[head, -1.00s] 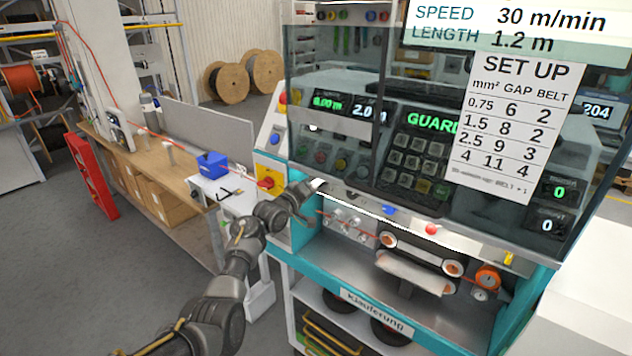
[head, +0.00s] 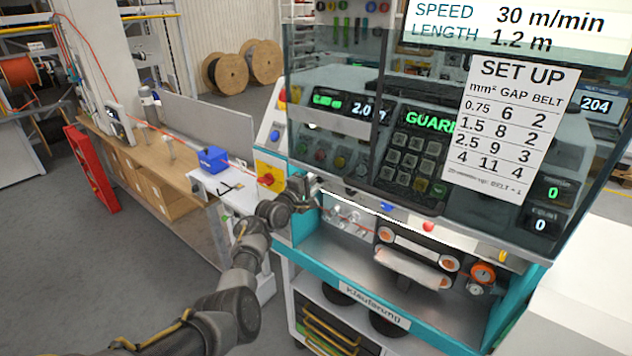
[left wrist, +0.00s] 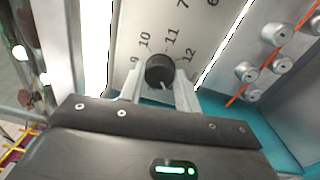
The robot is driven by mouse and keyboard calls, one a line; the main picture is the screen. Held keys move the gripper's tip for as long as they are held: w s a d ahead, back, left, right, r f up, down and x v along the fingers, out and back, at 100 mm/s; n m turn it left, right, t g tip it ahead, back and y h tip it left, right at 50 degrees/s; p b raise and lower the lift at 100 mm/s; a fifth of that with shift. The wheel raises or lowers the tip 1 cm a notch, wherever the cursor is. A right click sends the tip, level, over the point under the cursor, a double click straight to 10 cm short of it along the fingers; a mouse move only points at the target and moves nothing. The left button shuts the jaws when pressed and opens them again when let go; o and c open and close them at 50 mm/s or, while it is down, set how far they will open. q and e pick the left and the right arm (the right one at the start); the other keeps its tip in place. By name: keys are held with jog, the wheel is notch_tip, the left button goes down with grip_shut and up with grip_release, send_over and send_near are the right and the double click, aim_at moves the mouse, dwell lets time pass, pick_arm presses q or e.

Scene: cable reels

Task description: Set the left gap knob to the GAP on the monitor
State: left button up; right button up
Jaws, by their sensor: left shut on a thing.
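The left gap knob (left wrist: 159,71) is a small black round knob on a pale dial plate (left wrist: 140,20) in the left wrist view. Printed numbers 9, 10, 11 and 12 run around it, with 6 and 7 farther up. My left gripper (left wrist: 160,88) is shut on it, one pale finger on each side. A short light mark shows at the knob's lower edge; I cannot tell the exact setting. In the head view my left gripper (head: 311,188) is at the machine's left front and hides the knob. The monitor (head: 520,35) shows SPEED 30 m/min and LENGTH 1.2 m; no GAP line is in view.
A SET UP sheet (head: 512,125) lists mm², GAP and BELT values. The dark glass guard (head: 330,110) stands above the gripper. Metal rollers (left wrist: 280,62) with an orange cable are right of the dial. A workbench (head: 150,165) stands at left, with open floor before it.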

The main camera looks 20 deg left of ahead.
dwell(0.4)
pick_arm(q)
jog(key=o, duration=1)
jog(key=shift+s+a+f, duration=0.15)
jog(key=shift+s+a, duration=0.1)
jog(key=shift+s, duration=0.3)
jog(key=b+v, duration=0.2)
jog(key=v, duration=0.7)
jog(key=shift+s+a+b, duration=0.1)
jog(key=shift+s+b, duration=0.2)
jog(key=shift+b, duration=0.05)
